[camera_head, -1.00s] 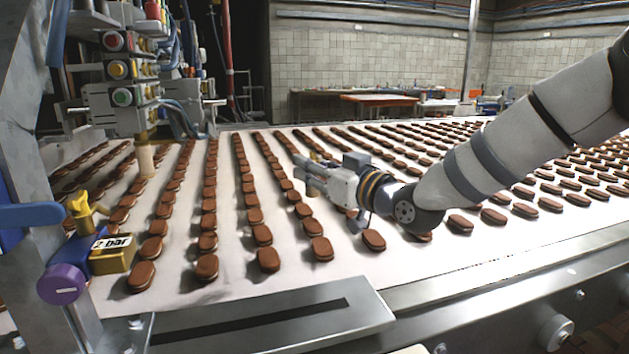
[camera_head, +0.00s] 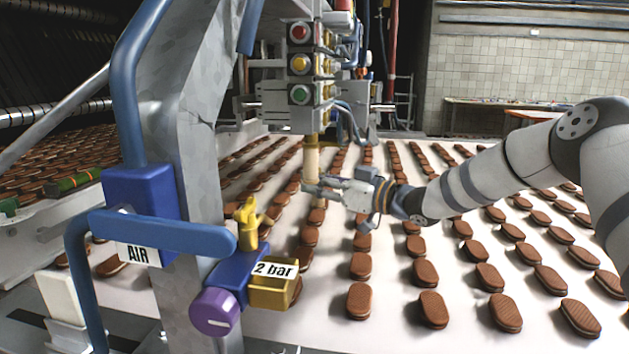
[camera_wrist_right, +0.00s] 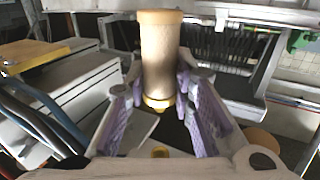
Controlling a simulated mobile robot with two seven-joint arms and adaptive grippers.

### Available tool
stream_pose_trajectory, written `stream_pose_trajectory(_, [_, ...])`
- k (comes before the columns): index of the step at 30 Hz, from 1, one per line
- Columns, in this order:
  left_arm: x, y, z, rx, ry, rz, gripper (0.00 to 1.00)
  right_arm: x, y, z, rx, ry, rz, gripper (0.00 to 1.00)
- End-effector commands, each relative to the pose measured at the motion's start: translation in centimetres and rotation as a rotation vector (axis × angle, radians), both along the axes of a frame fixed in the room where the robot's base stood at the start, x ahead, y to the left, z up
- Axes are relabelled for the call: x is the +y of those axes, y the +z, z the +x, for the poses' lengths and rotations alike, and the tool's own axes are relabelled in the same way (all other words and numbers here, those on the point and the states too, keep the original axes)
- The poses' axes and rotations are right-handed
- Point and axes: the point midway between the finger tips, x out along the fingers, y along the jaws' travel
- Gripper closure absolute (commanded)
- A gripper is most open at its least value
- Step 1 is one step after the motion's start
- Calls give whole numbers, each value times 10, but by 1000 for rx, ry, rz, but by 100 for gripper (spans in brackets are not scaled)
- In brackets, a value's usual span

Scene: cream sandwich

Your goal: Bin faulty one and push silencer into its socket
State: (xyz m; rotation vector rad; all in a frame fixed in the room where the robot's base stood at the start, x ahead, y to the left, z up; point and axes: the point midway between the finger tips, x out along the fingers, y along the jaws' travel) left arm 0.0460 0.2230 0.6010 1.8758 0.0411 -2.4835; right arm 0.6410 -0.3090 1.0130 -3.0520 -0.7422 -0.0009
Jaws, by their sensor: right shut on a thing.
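A tan cylindrical silencer (camera_head: 312,160) with a brass end hangs upright below the valve block (camera_head: 301,65) in the head view. Whether its brass end is still joined to the block cannot be told. My right gripper (camera_head: 306,187) reaches it from the right, at its lower part. In the right wrist view the silencer (camera_wrist_right: 160,55) stands between the purple-padded fingers of my right gripper (camera_wrist_right: 158,102), which is shut on it. No second silencer and no bin can be made out. My left gripper is out of view.
A steel post (camera_head: 190,130) stands at front left, with a blue AIR lever (camera_head: 165,230) and a 2 bar regulator (camera_head: 270,285) with a purple knob (camera_head: 214,312). Rows of brown sandwich biscuits (camera_head: 432,308) cover the white belt (camera_head: 400,335) below the arm.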

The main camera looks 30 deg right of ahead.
Motion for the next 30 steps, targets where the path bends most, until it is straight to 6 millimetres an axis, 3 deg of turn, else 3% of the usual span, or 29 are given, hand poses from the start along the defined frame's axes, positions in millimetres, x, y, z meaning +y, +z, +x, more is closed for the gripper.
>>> stream_pose_trajectory(7, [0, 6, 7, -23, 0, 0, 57, 0, 6, -3, -3, -2, -2, 96])
stream_pose_trajectory(19, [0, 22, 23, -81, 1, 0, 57, 0, 52, -3, -4, -1, -3, 96])
stream_pose_trajectory(30, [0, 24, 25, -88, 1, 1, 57, 0, 57, -2, 4, -3, -2, 96])
